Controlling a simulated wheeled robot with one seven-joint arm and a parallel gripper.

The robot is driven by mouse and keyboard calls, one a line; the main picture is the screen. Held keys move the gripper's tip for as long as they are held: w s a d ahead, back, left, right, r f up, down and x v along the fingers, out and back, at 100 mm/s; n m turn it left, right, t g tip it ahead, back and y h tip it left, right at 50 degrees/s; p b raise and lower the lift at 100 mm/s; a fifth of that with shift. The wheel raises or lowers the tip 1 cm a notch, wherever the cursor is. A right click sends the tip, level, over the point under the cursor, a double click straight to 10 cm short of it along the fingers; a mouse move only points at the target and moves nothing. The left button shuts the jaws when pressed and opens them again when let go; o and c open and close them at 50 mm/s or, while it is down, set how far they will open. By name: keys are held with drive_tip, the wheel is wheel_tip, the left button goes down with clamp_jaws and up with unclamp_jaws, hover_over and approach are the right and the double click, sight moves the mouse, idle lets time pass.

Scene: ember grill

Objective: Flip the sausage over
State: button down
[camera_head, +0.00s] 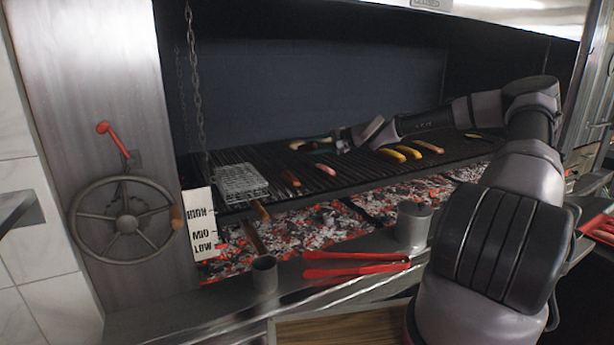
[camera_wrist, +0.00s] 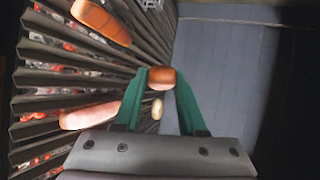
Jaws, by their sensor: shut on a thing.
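My gripper (camera_wrist: 162,90) has green fingers, and they are closed on an orange-brown sausage (camera_wrist: 161,75) between their tips in the wrist view. In the head view, my gripper (camera_head: 318,142) reaches from the right over the back left part of the grill grate (camera_head: 350,184). The held sausage (camera_head: 297,144) shows at its tip there. I cannot tell whether the sausage touches the bars. Two other sausages lie on the bars in the wrist view, one at the top (camera_wrist: 100,20) and one at the left (camera_wrist: 92,115).
A brown sausage (camera_head: 290,177) and a pinkish one (camera_head: 325,169) lie on the grate in front of my gripper. Several yellow and orange pieces (camera_head: 409,152) lie under my arm. A wire basket (camera_head: 240,183) sits at left. Red tongs (camera_head: 355,266) lie on the front ledge above wood.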

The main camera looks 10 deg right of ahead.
drive_tip(key=m, duration=0.3)
drive_tip(key=m+t, duration=0.1)
drive_tip(key=m, duration=0.2)
drive_tip(key=shift+t, duration=0.3)
drive_tip(key=m+t, duration=0.1)
drive_tip(key=m, duration=0.3)
drive_tip(key=shift+s+a, duration=0.1)
drive_tip(key=shift+a, duration=0.1)
drive_tip(key=m+t+h, duration=0.1)
drive_tip(key=m, duration=0.2)
drive_tip(key=m+t+h, duration=0.1)
drive_tip(key=m, duration=0.2)
drive_tip(key=shift+a+r, duration=0.15)
drive_tip(key=shift+r, duration=0.05)
drive_tip(key=m+h, duration=0.1)
drive_tip(key=m, duration=0.2)
drive_tip(key=m+h, duration=0.2)
drive_tip(key=m, duration=0.1)
drive_tip(key=shift+a+r, duration=0.2)
drive_tip(key=shift+w+f+m+h, duration=0.2)
drive_tip(key=shift+m+h, duration=0.3)
drive_tip(key=shift+m, duration=0.1)
drive_tip(key=shift+t, duration=0.3)
drive_tip(key=f, duration=0.1)
drive_tip(key=w+f, duration=0.1)
drive_tip(key=f, duration=0.2)
drive_tip(key=shift+w+a+f, duration=0.15)
drive_tip(key=shift+w, duration=0.1)
drive_tip(key=shift+f, duration=0.45)
